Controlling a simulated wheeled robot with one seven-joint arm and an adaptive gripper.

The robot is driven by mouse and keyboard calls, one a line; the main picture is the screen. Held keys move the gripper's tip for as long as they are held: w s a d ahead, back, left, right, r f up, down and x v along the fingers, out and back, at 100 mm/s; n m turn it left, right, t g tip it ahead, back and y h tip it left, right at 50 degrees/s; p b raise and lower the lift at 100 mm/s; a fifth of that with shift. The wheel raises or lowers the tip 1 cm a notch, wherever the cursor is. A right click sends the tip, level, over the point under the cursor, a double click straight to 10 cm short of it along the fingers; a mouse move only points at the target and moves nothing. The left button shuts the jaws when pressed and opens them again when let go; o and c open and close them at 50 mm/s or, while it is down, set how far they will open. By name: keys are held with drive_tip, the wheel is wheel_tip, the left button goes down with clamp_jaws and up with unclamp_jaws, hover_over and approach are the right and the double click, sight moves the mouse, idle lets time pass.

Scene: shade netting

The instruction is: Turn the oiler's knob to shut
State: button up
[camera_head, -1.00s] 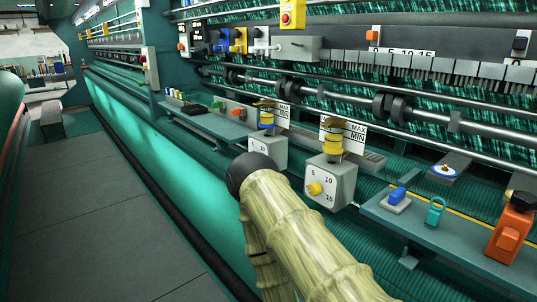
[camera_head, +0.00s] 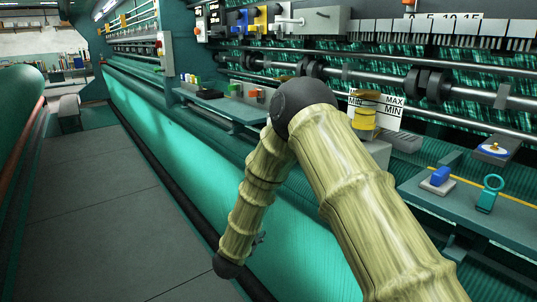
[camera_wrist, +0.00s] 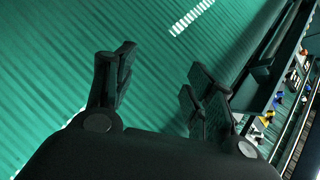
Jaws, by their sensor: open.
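An oiler with a yellow reservoir (camera_head: 364,117) stands in front of a MAX/MIN card (camera_head: 393,110) in the head view. Its grey body (camera_head: 379,152) shows only in part, because my bamboo-patterned arm covers the rest. Its dial and knob are hidden now. The second oiler farther along the rail is also behind my arm. In the wrist view my gripper (camera_wrist: 160,78) is open, with nothing between its fingers. It faces the green netting (camera_wrist: 60,60), apart from the oiler.
A teal shelf (camera_head: 440,207) at the right holds a blue-topped switch (camera_head: 439,177) and a teal ring part (camera_head: 490,192). A dial plate (camera_head: 493,150) sits behind them. A small shelf (camera_head: 215,108) with coloured blocks is farther along. The grey aisle floor (camera_head: 85,220) at left is clear.

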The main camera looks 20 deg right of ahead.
drive_tip(key=w+a+r+m+g+h+b, duration=0.1)
drive_tip(key=w+r+m+g+h+b, duration=0.15)
drive_tip(key=r+m, duration=0.6)
drive_tip(key=w+r+m+g+h+b, duration=0.1)
drive_tip(key=r+m+g+h, duration=0.3)
drive_tip(key=r, duration=0.7)
drive_tip(key=w+a+r+m+h+b, duration=0.1)
drive_tip(key=r+m+h+b, duration=0.1)
drive_tip(key=r+m, duration=0.7)
drive_tip(key=x, duration=1)
drive_tip(key=shift+d+r+n, duration=0.4)
drive_tip(key=shift+n, duration=0.05)
drive_tip(key=c, duration=1)
